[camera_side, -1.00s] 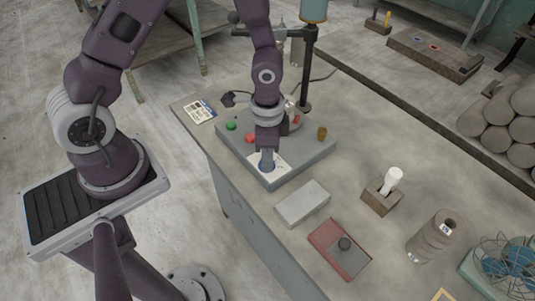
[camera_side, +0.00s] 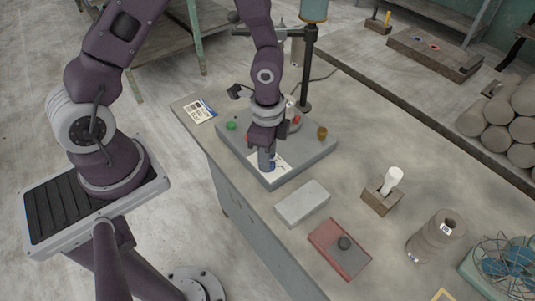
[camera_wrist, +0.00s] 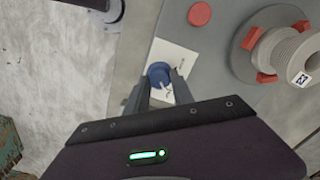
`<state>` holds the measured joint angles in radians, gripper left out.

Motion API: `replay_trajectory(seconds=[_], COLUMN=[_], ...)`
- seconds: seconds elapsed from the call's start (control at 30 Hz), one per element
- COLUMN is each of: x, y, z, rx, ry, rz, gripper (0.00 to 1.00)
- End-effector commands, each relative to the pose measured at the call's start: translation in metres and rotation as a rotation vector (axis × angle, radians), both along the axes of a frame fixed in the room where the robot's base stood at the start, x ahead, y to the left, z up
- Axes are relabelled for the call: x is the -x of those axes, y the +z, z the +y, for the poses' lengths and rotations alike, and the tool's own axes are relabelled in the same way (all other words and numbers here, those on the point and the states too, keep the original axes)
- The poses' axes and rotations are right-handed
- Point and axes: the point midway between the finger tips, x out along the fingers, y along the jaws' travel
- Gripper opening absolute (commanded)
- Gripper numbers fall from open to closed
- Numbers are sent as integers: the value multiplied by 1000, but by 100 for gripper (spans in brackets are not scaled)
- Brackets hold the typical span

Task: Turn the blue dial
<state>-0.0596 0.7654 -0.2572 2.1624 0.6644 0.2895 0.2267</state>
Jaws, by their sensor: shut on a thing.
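The blue dial (camera_wrist: 159,74) sits on a white label plate (camera_wrist: 177,58) on the grey panel box (camera_side: 300,164). In the wrist view the dial shows between the two fingertips, with a pale pointer mark on it. My gripper (camera_wrist: 160,82) is shut on the dial, one finger at each side. In the side view my gripper (camera_side: 267,164) reaches down onto the white plate and hides most of the dial.
A red button (camera_wrist: 200,14) and a grey spool in red jaws (camera_wrist: 280,50) are near the dial on the box. A green button (camera_side: 231,126) and a brown knob (camera_side: 322,133) are also there. A grey block (camera_side: 302,204) lies in front of the box.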

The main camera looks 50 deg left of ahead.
Motion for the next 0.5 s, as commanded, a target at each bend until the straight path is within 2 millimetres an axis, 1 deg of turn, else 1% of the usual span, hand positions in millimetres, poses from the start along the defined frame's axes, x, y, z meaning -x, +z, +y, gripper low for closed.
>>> replay_trajectory(seconds=[0.17,0.2,0.27,0.3,0.5], x=[1,1,1,1,0], y=[0,0,0,0,0], z=[1,1,1,1,1], rx=[-3,-3,-3,-3,-1], ry=[0,0,0,0,1], rz=[2,2,2,2,1], gripper=[0,36,48,50,50])
